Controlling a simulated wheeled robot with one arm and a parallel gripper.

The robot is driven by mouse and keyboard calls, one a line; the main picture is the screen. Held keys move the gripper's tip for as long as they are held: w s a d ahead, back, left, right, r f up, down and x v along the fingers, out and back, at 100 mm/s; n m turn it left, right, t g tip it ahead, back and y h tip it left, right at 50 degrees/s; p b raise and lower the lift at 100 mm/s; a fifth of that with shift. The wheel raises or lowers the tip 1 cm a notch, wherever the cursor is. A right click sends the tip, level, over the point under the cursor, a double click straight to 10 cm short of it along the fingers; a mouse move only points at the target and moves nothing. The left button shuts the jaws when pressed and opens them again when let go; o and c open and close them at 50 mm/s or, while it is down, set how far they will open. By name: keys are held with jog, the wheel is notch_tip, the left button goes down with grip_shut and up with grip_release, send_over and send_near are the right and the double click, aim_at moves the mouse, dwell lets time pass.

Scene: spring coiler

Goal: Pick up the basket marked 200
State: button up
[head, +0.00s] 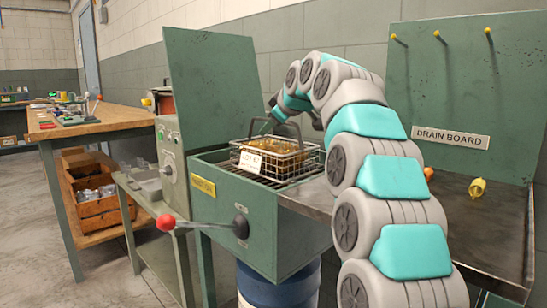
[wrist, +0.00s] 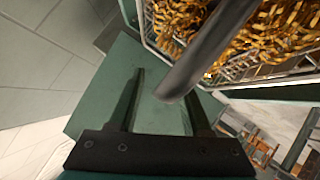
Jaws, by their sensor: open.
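A wire basket (head: 311,163) of golden coiled parts sits on the grate of a green tank. Its white tag (head: 251,161) seems to read "LOT 47"; I cannot make out a 200. Its dark handle (head: 253,128) stands up. My gripper (head: 290,126) is above the basket by the handle, partly hidden by my arm. In the wrist view my gripper (wrist: 165,86) is open with its two fingers apart. The handle (wrist: 208,52) crosses the picture, its lower end overlapping the space between the fingers. I cannot tell its depth there. The basket (wrist: 268,70) fills the upper right.
The green tank (head: 262,212) has a raised lid (head: 215,90) behind it and a red-knobbed lever (head: 195,223) in front. A drain board (head: 460,222) with a pegged back panel lies at right. A wooden workbench (head: 95,122) stands at left, with open floor before it.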

jog(key=shift+w+a+f, duration=0.25)
jog(key=shift+w, duration=0.3)
grip_shut()
dwell(1.0)
